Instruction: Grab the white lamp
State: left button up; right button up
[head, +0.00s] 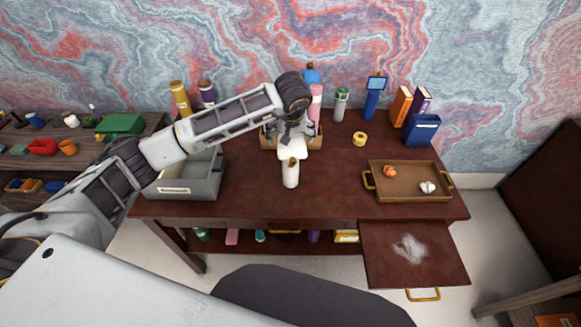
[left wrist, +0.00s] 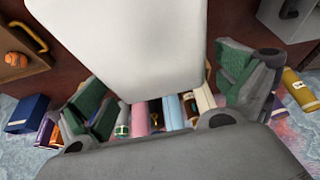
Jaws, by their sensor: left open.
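The white lamp (head: 292,150) shows in the head view as a pale, flat-looking part at the middle of the desk, partly covered by my gripper. In the left wrist view the white lamp (left wrist: 125,40) is a large, smooth white shape close to the camera. My left gripper (head: 291,134) is over the lamp, pointing down. Its green-padded fingers (left wrist: 165,88) are spread apart, one on each side of the white shape. I cannot tell whether they touch it. The lamp's lower part is hard to make out. My right gripper is in neither view.
A white bottle with a brown cap (head: 290,174) stands just in front of the lamp. A wooden holder (head: 267,143) with bottles is behind. A grey box (head: 186,182) is left, a brown tray (head: 407,194) right. An open drawer (head: 385,270) juts out.

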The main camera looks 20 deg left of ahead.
pick_arm(q)
jog(key=shift+w+f, duration=0.15)
jog(key=shift+f, duration=0.2)
jog(key=c, duration=1.8)
jog(key=shift+r, duration=0.25)
jog(key=shift+r+b, duration=0.95)
jog(key=shift+r, duration=3.85)
